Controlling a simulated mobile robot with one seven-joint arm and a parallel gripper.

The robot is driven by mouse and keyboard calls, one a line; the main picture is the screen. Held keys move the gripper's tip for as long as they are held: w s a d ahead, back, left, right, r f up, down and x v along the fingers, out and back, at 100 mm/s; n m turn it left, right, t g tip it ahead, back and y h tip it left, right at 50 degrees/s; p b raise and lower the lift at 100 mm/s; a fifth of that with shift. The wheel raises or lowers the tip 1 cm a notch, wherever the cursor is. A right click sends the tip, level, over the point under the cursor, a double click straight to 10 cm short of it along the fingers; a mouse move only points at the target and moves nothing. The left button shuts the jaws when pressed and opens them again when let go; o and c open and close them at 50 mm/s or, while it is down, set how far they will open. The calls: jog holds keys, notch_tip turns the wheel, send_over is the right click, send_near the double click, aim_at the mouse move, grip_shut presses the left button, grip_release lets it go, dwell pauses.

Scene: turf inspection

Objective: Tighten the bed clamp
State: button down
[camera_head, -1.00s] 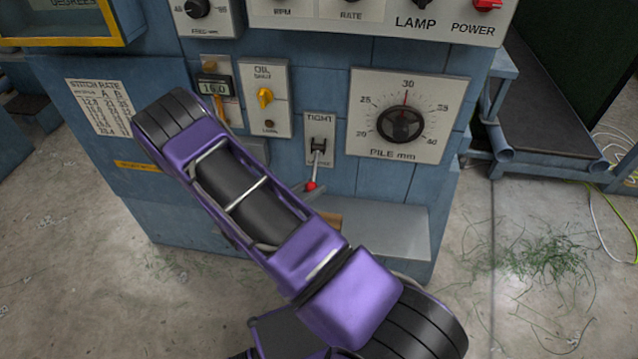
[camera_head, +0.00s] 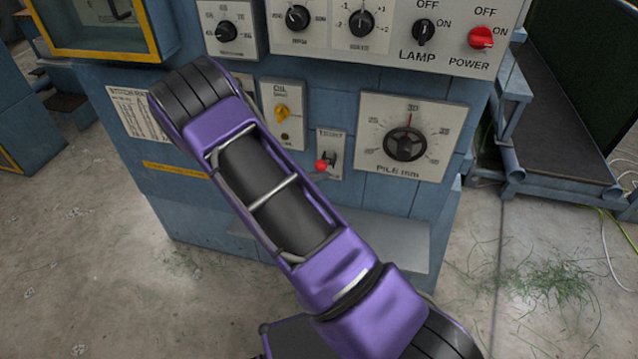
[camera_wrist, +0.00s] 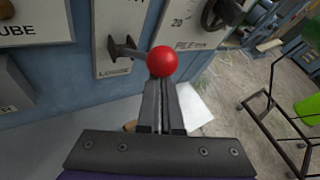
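The bed clamp is a lever with a red ball knob (camera_head: 321,165) on a light plate (camera_head: 329,139) on the machine's front. Its label reads TIGHT above in the earlier head view and LOOSE below in the wrist view. The lever sticks out from the plate, about midway between the labels. In the wrist view the red knob (camera_wrist: 162,61) is at the tips of my gripper (camera_wrist: 163,85). The fingers are together with only a thin line between them, and the knob hides their tips. I cannot tell the exact contact. In the head view my purple arm hides the gripper.
The pile dial (camera_head: 404,145) is right of the clamp, and the yellow oil knob (camera_head: 282,112) is left. Lamp (camera_head: 424,32) and power (camera_head: 481,38) switches sit above. A pale ledge (camera_head: 385,240) juts out below. A dark cart frame (camera_wrist: 275,105) stands right in the wrist view.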

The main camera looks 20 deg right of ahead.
jog(key=c, duration=1.4)
grip_release()
jog(key=shift+w+d+r, duration=0.15)
jog(key=shift+r, duration=0.1)
jog(key=o, duration=0.9)
jog(key=shift+o, duration=0.2)
jog(key=shift+f, duration=0.1)
jog(key=v, duration=1.7)
jog(key=shift+a, duration=0.3)
